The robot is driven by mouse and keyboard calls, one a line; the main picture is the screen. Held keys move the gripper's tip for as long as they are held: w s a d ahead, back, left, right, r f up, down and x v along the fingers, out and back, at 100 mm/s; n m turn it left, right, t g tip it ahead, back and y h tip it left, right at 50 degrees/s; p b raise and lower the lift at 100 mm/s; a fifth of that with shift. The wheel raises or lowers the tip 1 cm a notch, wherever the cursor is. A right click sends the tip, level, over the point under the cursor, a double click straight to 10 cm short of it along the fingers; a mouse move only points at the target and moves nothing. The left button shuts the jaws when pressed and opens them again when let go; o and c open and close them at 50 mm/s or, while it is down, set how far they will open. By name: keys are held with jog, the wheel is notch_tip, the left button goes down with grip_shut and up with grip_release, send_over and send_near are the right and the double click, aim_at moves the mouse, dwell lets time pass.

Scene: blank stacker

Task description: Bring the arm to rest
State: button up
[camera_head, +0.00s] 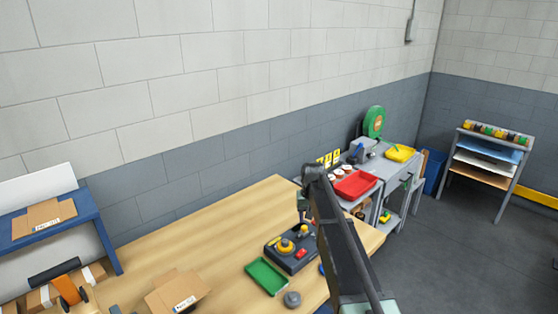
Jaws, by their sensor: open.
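My arm rises from the bottom of the head view, right of centre, and bends near the wall side of the wooden table (225,225). My gripper (303,217) hangs down from the bend, small and partly hidden by my own arm link. It is open, with nothing visible in it. It hangs above or just behind a dark fixture (277,247) with a yellow round part (285,246) and a red part (301,254). I cannot tell whether it touches the fixture.
A green tray (266,277) and a grey round piece (292,299) lie near the fixture. Cardboard (177,291) lies front left; a blue stand (105,247) is at left. A grey bench with a red tray (356,184) and yellow tray (400,153) stands beyond. The table's back-left stretch is clear.

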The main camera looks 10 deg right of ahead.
jog(key=s+a+f+b, duration=0.1)
jog(key=s+f, duration=0.1)
jog(key=s, duration=1.4)
jog(key=s+a+f+n+b, duration=0.1)
jog(key=s+b, duration=0.1)
jog(key=s, duration=1.4)
jog(key=shift+f, duration=0.4)
